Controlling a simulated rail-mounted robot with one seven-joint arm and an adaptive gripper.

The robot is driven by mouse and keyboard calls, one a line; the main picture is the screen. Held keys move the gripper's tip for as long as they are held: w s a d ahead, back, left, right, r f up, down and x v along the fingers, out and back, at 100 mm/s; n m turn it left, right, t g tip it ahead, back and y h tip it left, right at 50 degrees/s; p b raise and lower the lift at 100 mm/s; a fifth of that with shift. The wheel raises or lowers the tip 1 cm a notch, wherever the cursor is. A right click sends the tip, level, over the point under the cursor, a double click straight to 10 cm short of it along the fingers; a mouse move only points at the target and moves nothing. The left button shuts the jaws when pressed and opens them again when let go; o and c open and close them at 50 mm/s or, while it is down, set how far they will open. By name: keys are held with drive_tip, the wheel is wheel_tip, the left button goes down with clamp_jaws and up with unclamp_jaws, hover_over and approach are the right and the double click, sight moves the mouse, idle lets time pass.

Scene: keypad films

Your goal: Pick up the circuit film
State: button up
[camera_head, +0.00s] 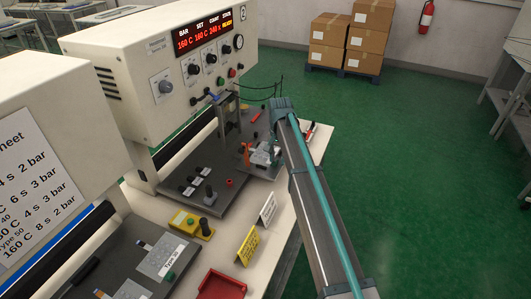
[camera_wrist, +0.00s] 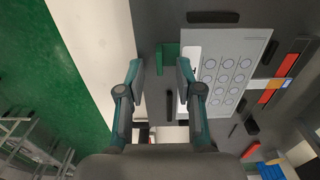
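A light grey sheet with several printed rings, which looks like the circuit film (camera_wrist: 230,75), lies on a dark surface right of centre in the wrist view. A paler strip runs along its left edge. My gripper (camera_wrist: 158,68) is open, its two teal-and-grey fingers apart with nothing held between them. The right finger overlaps the film's left edge in this view; I cannot tell whether it touches. A green block (camera_wrist: 168,56) shows between and beyond the fingertips. In the head view my arm hides much of this area, and the film is not clear there.
Black stops (camera_wrist: 212,17) lie around the film. Yellow (camera_head: 248,246) and white (camera_head: 268,209) signs and a red tray (camera_head: 222,286) are on the front part.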

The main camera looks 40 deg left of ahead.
clamp_jaws()
idle(0.5)
